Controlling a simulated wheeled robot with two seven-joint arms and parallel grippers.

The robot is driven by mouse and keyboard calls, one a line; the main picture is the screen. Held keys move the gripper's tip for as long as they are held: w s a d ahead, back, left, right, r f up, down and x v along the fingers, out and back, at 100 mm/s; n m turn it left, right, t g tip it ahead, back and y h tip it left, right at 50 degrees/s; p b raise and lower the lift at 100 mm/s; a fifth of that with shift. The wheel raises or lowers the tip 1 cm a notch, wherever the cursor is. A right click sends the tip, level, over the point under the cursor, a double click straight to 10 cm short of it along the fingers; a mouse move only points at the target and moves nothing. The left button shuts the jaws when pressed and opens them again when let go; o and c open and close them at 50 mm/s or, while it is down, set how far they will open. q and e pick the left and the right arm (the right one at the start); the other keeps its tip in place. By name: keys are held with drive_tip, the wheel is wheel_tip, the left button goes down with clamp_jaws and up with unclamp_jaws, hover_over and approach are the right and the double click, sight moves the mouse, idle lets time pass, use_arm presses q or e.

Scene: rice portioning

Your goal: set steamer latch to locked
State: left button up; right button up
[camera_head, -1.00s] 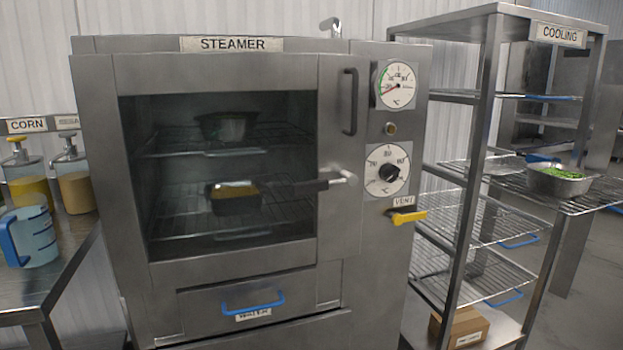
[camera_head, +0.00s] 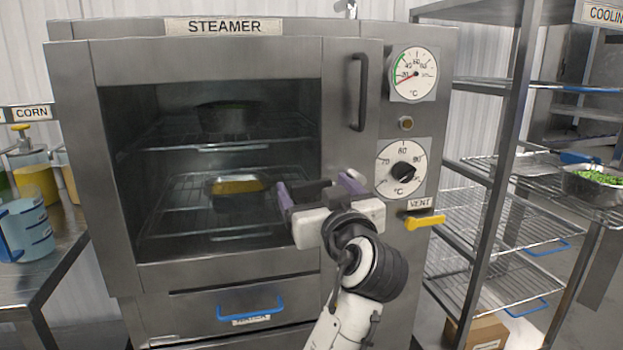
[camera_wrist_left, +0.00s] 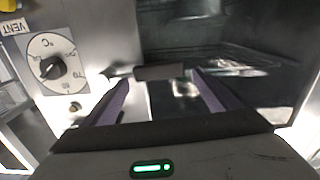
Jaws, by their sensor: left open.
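The steamer (camera_head: 75,150) stands ahead with its glass-fronted door shut-looking. Its latch (camera_head: 309,190) is a dark bar at the right side of the door, lying about level; it also shows in the left wrist view (camera_wrist_left: 160,72). My left gripper (camera_head: 318,186) is in front of the latch, with purple fingers open. In the left wrist view the fingers (camera_wrist_left: 160,82) stand on either side of the dark bar; I cannot tell whether they touch it. The gripper partly hides the latch in the head view. My right gripper is not in view.
The door handle (camera_head: 360,92) is above the latch. The temperature dial (camera_head: 403,170) and yellow vent lever (camera_head: 425,221) are close on the right. A blue drawer handle (camera_head: 250,309) is below. A wire shelf rack (camera_head: 500,160) stands at the right.

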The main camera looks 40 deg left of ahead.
sight(312, 185)
use_arm(q)
drive_tip(key=shift+x, duration=1.65)
drive_tip(key=shift+c, duration=0.3)
drive_tip(key=c, duration=1.4)
drive_tip(key=shift+f, duration=0.1)
drive_tip(key=shift+c, duration=0.3)
